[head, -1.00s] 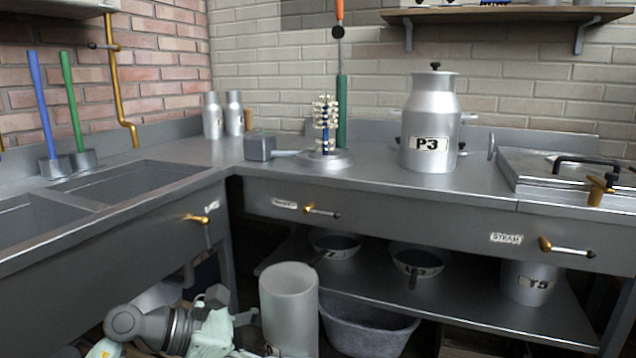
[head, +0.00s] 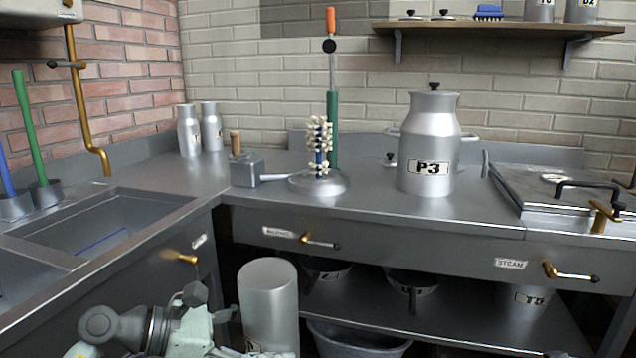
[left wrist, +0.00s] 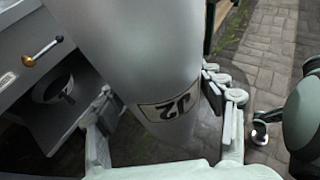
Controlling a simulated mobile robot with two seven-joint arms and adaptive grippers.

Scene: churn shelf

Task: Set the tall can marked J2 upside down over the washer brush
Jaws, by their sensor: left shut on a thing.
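The tall grey can J2 (head: 268,310) is in my left gripper (head: 222,338), low in front of the counter in the head view. Its upper end looks flat and closed. In the left wrist view, the fingers (left wrist: 163,98) close around the can (left wrist: 145,50), and its J2 label (left wrist: 170,106) appears turned over. The can's lower end is hidden in the head view. The washer brush (head: 319,135), with pale bristles on a blue stem, stands upright on a round metal base (head: 320,184) on the counter, uncovered. My right gripper is not in view.
A small metal box with a wooden knob (head: 247,170) stands left of the brush. The P3 can (head: 428,150) stands to the right. The counter's front edge (head: 370,218) lies between can J2 and the brush.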

